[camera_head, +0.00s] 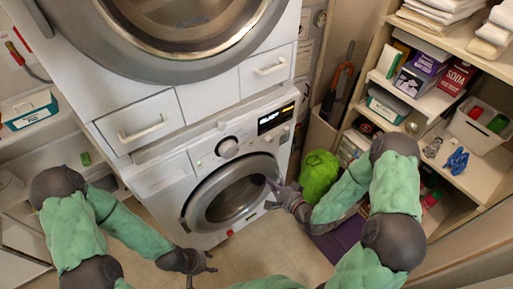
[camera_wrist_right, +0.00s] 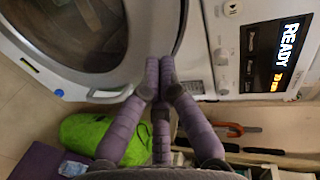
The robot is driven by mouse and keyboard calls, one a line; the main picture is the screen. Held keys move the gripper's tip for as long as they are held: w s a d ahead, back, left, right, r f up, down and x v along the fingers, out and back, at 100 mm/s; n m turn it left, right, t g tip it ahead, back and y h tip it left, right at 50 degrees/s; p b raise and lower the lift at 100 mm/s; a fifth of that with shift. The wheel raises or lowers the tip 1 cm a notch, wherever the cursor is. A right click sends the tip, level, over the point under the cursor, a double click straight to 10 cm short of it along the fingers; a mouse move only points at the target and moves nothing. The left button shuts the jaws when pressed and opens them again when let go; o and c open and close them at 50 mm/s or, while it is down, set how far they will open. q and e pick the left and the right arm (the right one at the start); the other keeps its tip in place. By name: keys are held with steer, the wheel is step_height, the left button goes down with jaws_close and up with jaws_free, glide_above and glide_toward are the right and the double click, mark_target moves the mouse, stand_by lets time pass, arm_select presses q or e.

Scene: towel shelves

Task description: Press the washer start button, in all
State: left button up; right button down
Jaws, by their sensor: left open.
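The lower white washer (camera_head: 180,185) has a round door (camera_head: 232,195), a dial (camera_head: 228,147) and a lit display (camera_head: 277,117). In the right wrist view the display (camera_wrist_right: 288,52) reads READY. Small buttons (camera_wrist_right: 222,57) sit on the panel near it; I cannot tell for sure which is the start button. My right gripper (camera_head: 275,190) is in front of the door's right edge. In the right wrist view its purple fingers (camera_wrist_right: 163,75) meet at the tips and hold nothing, below and left of the buttons.
Another front-loader (camera_head: 180,65) is stacked above, with two drawers (camera_head: 145,122) between. A green bag (camera_head: 318,175) lies right of the washer. Shelves (camera_head: 475,180) with boxes and towels stand at the right, beside my right arm. Tiled floor lies in front.

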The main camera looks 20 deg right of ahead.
mark_target(252, 144)
step_height(252, 144, up, 6)
steer(key=d+m+t+y, duration=0.1)
steer(key=d+m+t, duration=0.1)
steer(key=t, duration=0.1)
steer(key=shift+s, duration=0.2)
steer(key=b+x, duration=0.3)
steer(key=x, duration=1)
steer(key=shift+w+a, duration=0.2)
steer(key=shift+w, duration=0.25)
